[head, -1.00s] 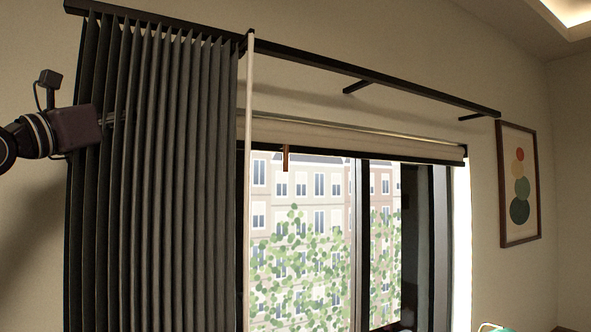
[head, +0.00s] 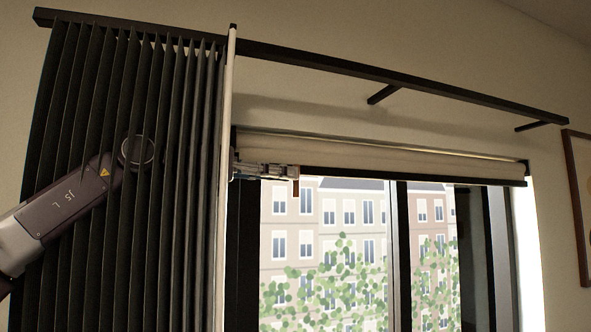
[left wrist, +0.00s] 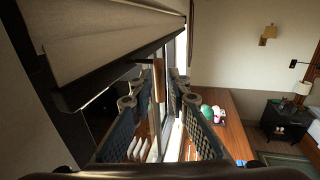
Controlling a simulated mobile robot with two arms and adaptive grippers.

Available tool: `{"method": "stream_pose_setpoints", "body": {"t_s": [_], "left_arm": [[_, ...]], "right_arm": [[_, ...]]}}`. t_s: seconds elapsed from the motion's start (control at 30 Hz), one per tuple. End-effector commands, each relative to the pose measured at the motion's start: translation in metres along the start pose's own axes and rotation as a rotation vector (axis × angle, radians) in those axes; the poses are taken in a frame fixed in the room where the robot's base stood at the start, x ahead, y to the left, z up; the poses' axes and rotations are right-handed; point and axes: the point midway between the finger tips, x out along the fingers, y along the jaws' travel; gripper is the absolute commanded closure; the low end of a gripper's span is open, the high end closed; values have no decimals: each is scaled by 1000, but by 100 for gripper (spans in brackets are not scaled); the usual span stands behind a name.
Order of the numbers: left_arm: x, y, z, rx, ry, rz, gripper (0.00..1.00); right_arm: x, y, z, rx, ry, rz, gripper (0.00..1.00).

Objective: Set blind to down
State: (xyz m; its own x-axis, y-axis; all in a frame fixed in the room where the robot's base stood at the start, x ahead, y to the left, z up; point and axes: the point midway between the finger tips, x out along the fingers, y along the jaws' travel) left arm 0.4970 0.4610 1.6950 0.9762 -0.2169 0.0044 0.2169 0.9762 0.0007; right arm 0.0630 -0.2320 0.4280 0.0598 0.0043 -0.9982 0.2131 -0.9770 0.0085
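The blind (head: 390,160) is a cream roller rolled up at the top of the window, with a dark bottom bar (head: 420,178). A small brown pull tab (head: 296,187) hangs from the bar near its left end. My left gripper (head: 284,172) is at the tab, its forearm partly hidden by the curtain. In the left wrist view its two fingers (left wrist: 158,95) are apart, with the brown tab (left wrist: 158,80) between their tips in the picture. I see no finger touching the tab. The blind (left wrist: 100,35) fills the upper left there. My right gripper is not in view.
A dark pleated curtain (head: 120,210) hangs left of the window, and my left arm overlaps it. A pale vertical rod (head: 226,150) stands at its edge. The curtain rail (head: 330,65) runs above. A wooden counter (left wrist: 235,120) lies below in the left wrist view.

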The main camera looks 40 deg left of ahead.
Motion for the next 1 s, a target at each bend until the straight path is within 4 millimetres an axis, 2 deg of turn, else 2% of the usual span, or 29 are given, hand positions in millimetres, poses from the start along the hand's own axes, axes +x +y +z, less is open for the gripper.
{"method": "stream_pose_setpoints", "body": {"t_s": [0.03,0.13,0.33,0.43,0.53,0.7,0.83,1.0], "left_arm": [[9,0,1,-1,5,-1,84],[20,0,1,-1,4,0,84],[29,0,0,0,0,0,84],[29,0,-1,0,0,0,84],[29,0,-1,0,0,0,84],[29,0,-1,0,0,0,100],[29,0,-1,0,0,0,100],[29,0,-1,0,0,1,100]], "right_arm": [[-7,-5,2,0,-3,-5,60],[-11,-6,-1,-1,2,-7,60],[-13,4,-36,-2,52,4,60],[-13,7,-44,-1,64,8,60],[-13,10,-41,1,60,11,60],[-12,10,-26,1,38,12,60],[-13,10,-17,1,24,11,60],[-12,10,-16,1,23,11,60]]}}
